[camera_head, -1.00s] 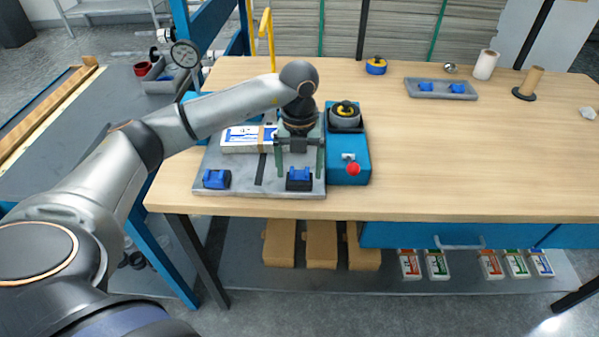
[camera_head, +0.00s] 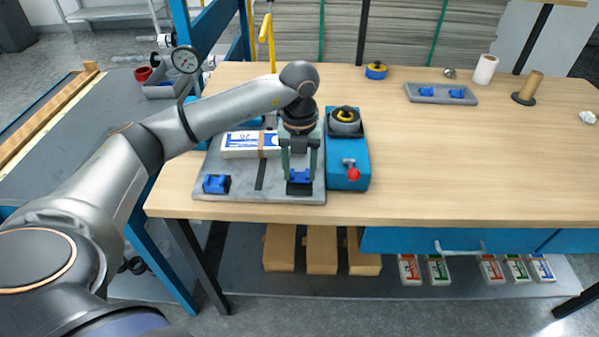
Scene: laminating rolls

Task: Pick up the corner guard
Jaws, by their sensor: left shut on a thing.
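The corner guard (camera_head: 300,177) is a small blue piece at the front right of the grey board (camera_head: 240,188), on a dark block. My left gripper (camera_head: 300,172) reaches down over it from above, its two green-grey fingers on either side, and is shut on it. The guard still appears to be at its dark block; I cannot tell whether it is lifted clear. A second blue corner guard (camera_head: 215,183) sits on a dark block at the front left of the board. My right gripper is out of view.
A white box with blue print (camera_head: 240,145) lies behind on the board. A blue device (camera_head: 348,180) with a red knob stands close to the right. A grey tray (camera_head: 415,97) with two blue pieces is farther back. The table's middle right is clear.

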